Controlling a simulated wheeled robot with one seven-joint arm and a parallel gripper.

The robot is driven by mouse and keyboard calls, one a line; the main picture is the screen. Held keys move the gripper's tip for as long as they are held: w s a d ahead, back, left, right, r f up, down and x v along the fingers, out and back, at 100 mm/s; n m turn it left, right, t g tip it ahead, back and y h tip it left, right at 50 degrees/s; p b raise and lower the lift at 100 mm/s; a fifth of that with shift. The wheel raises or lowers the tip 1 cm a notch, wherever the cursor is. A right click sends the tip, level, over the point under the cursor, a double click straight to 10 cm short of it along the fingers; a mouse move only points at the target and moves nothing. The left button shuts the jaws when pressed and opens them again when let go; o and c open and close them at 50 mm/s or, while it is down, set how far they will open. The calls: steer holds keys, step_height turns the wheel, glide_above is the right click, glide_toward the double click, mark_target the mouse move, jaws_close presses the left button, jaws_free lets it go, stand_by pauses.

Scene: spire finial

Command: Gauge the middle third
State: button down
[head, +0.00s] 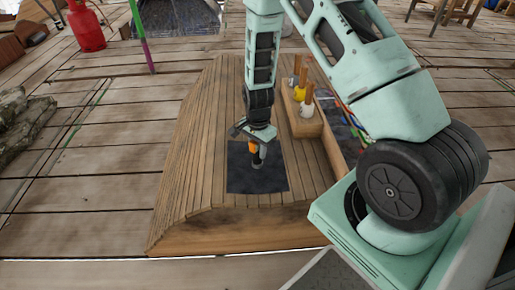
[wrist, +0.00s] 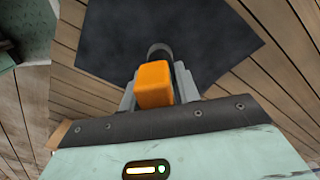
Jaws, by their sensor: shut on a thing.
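My gripper (head: 256,146) points down over a curved wooden plank form (head: 195,150). It is shut on a small tool with an orange block-shaped body (head: 253,147) and a dark grey end. In the wrist view the orange body (wrist: 154,84) sits between the fingers, with a dark round part (wrist: 159,50) beyond it. A dark slate-coloured square (head: 245,181) lies on the planks below the tool, and it also fills the top of the wrist view (wrist: 210,35). I cannot tell whether the tool's tip touches the dark square.
A wooden box (head: 300,120) on the form's right side holds several wooden-handled pots or tools, one yellow (head: 299,94) and one white (head: 306,109). A red gas cylinder (head: 86,27) and a green-and-purple pole (head: 141,38) stand behind left. Plank floor (head: 90,200) at left is mostly clear.

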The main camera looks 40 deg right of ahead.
steer(key=shift+s+f, duration=0.1)
step_height(320, 180, up, 5)
steer(key=p, duration=0.4)
steer(key=shift+p, duration=0.4)
stand_by(0.8)
steer(key=shift+f+b, duration=1.4)
steer(key=shift+f, duration=0.9)
steer(key=c, duration=0.9)
jaws_free()
steer(key=shift+c, duration=0.2)
steer(key=shift+r, duration=0.15)
